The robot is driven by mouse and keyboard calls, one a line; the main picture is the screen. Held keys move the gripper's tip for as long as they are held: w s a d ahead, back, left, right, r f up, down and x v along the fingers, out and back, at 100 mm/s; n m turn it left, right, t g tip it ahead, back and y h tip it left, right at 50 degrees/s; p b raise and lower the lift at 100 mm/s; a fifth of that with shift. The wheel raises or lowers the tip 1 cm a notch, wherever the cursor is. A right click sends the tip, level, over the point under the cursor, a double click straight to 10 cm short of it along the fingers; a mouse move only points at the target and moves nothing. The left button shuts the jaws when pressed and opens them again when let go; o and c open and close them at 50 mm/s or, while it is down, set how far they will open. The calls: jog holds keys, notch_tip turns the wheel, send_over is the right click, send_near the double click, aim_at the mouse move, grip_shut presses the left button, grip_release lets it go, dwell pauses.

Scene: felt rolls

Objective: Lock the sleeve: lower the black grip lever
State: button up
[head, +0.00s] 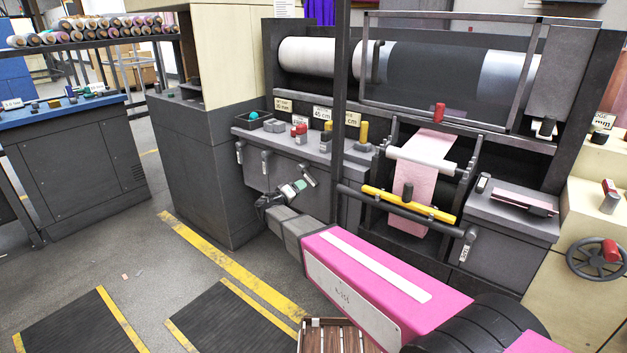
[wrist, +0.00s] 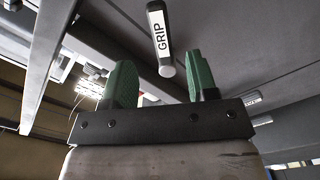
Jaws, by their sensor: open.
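The grip lever (wrist: 160,38) is a dark bar with a white "GRIP" label and a rounded end. In the wrist view it hangs in the gap between my gripper's two green fingers (wrist: 158,82), nearer the viewer's top edge. In the head view a tilted lever, likely the same one (head: 309,174), sits on the grey machine front just beside my gripper (head: 292,188). My gripper is open and holds nothing. I cannot tell whether a finger touches the lever. The sleeve is not clearly identifiable.
A dark upright post (head: 340,120) and a yellow bar (head: 408,204) stand right of my gripper. A pink felt strip (head: 414,190) hangs there. Floor mats (head: 225,318) lie at front left.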

aim_at(310, 180)
jog(key=x, duration=1)
jog(key=shift+w+r, duration=0.2)
jog(key=shift+w, duration=0.15)
grip_shut()
